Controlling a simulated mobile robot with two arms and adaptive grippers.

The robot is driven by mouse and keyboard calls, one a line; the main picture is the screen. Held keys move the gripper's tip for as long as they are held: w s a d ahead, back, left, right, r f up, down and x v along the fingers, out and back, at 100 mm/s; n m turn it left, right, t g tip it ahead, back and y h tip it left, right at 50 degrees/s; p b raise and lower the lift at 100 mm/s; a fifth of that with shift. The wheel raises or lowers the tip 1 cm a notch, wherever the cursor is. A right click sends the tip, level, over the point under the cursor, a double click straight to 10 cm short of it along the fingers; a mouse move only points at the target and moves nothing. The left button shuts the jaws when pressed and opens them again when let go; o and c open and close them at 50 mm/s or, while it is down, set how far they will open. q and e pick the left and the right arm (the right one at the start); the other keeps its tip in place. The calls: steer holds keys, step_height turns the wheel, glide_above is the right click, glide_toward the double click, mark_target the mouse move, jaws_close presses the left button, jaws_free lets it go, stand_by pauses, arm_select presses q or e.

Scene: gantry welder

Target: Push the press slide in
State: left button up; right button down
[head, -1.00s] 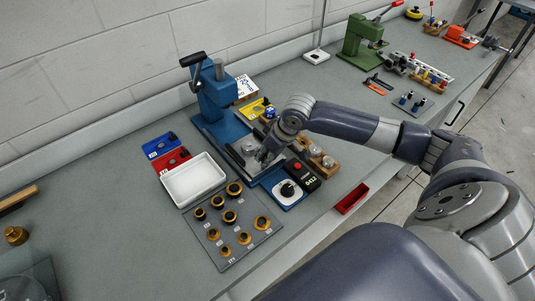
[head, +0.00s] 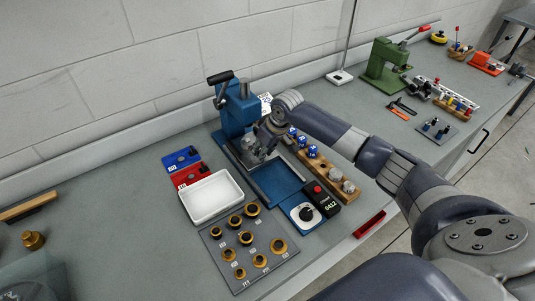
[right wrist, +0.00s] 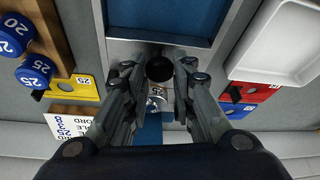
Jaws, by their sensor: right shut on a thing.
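The blue arbor press (head: 232,115), with a black-handled lever, stands on the bench against the wall. Its long blue base (head: 285,190) reaches toward the front, with the front part bare. The grey press slide (head: 243,158) sits at the column end of the base, partly hidden by my right gripper (head: 262,150). In the right wrist view, the slide's grey plate (right wrist: 190,50) and black knob (right wrist: 160,68) show. My right gripper (right wrist: 159,76) is shut on the knob, one finger on each side. My left gripper is out of view.
A white tray (head: 186,208) and a grey mat of brass rings (head: 255,273) lie left of the base. A wooden rack (head: 325,172) with blue-capped pieces and a control box (head: 305,214) stand right. A green press (head: 385,65) is farther back.

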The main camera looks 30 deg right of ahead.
steer(key=shift+w+r, duration=0.15)
steer(key=shift+r, duration=0.05)
steer(key=c, duration=1.4)
jaws_free()
steer(key=shift+c, duration=0.2)
steer(key=shift+o, duration=0.5)
steer(key=shift+f, duration=0.1)
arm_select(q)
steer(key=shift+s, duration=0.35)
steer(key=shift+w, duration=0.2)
arm_select(e)
steer(key=v, duration=1.2)
steer(key=shift+f, duration=0.1)
